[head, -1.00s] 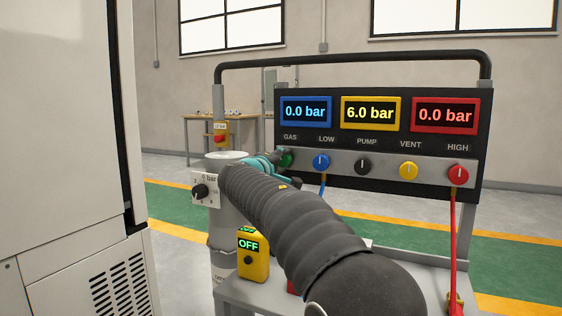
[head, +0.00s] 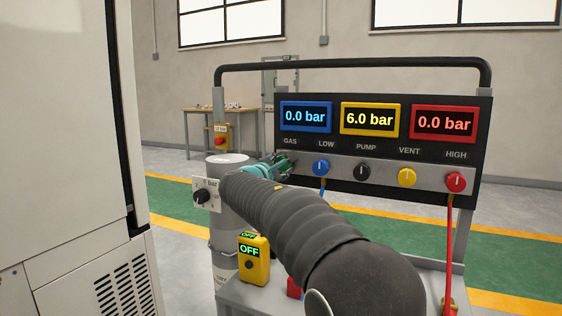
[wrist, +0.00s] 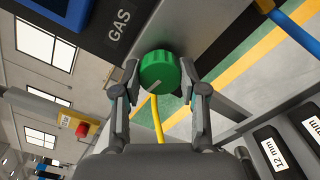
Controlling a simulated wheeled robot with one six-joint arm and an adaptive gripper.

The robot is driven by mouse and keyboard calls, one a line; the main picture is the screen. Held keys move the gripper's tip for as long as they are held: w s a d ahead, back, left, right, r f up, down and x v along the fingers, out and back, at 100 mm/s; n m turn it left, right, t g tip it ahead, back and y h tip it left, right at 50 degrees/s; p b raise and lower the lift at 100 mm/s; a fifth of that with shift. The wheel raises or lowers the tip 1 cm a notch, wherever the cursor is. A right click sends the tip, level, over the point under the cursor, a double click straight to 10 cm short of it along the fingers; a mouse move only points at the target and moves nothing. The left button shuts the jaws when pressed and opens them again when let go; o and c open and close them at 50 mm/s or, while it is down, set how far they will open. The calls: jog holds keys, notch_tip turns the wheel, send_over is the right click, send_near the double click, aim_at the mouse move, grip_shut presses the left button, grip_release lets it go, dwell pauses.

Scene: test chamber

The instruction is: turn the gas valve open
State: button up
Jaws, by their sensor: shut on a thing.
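The gas valve is a green ribbed knob (wrist: 160,72) under the GAS label, with a pale pointer line on its face. In the wrist view it sits between the two fingers of my gripper (wrist: 162,90), which is shut on its sides. In the head view my gripper (head: 284,164) is at the left end of the panel's knob row, and my arm and gripper hide most of the green knob. The blue display (head: 306,117) above GAS reads 0.0 bar.
The panel also has a blue knob (head: 320,168), a black knob (head: 361,172), a yellow knob (head: 407,177) and a red knob (head: 455,182). A grey cylinder (head: 230,232) and a yellow box (head: 253,262) reading OFF stand close to my arm. A white cabinet (head: 60,130) is at left.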

jog(key=shift+n+p, duration=0.4)
jog(key=shift+n, duration=0.4)
jog(key=o, duration=1.1)
jog(key=shift+o, duration=0.2)
jog(key=v, duration=1.2)
